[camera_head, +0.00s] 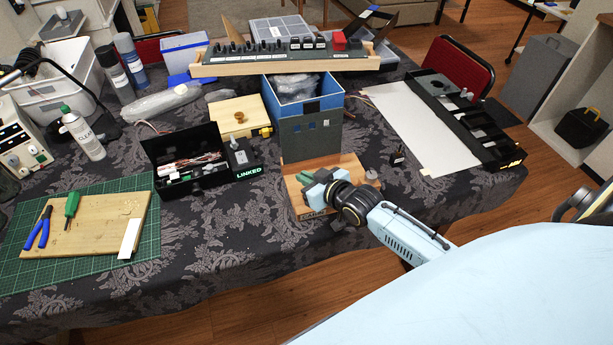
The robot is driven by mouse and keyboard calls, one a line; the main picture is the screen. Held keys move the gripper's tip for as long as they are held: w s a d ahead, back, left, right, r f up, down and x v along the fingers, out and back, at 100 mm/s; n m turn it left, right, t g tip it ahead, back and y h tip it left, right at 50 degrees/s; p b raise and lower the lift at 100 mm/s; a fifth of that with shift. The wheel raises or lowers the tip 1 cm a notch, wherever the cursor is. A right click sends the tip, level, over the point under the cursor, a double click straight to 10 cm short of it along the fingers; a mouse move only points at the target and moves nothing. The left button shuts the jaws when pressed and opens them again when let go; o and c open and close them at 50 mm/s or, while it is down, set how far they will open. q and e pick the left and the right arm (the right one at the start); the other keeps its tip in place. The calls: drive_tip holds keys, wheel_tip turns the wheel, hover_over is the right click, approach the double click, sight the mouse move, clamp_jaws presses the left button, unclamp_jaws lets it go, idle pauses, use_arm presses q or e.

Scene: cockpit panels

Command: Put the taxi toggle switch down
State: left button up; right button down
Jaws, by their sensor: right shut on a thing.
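My right gripper (308,180) reaches in from the right over a small wooden-based panel (345,163) at the table's front edge. Its fingers are shut on a small part there, which the gripper hides. I cannot tell whether that part is the taxi toggle switch or how a lever stands. A long switch panel (225,70) with a row of dark knobs and a red block lies at the back, apart from my gripper. My left gripper is not in view.
A tall blue-and-grey bin (308,137) stands just behind the wooden-based panel. An open black box (165,148) lies to its left. A white board (405,125) and black frame (485,128) lie to the right. A green mat (80,268) covers the front left.

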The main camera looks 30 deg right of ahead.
drive_tip(key=c, duration=1.6)
unclamp_jaws()
drive_tip(key=shift+r, duration=0.2)
drive_tip(key=p+v, duration=0.2)
drive_tip(key=v, duration=1)
drive_tip(key=shift+r, duration=0.3)
drive_tip(key=shift+s, duration=0.1)
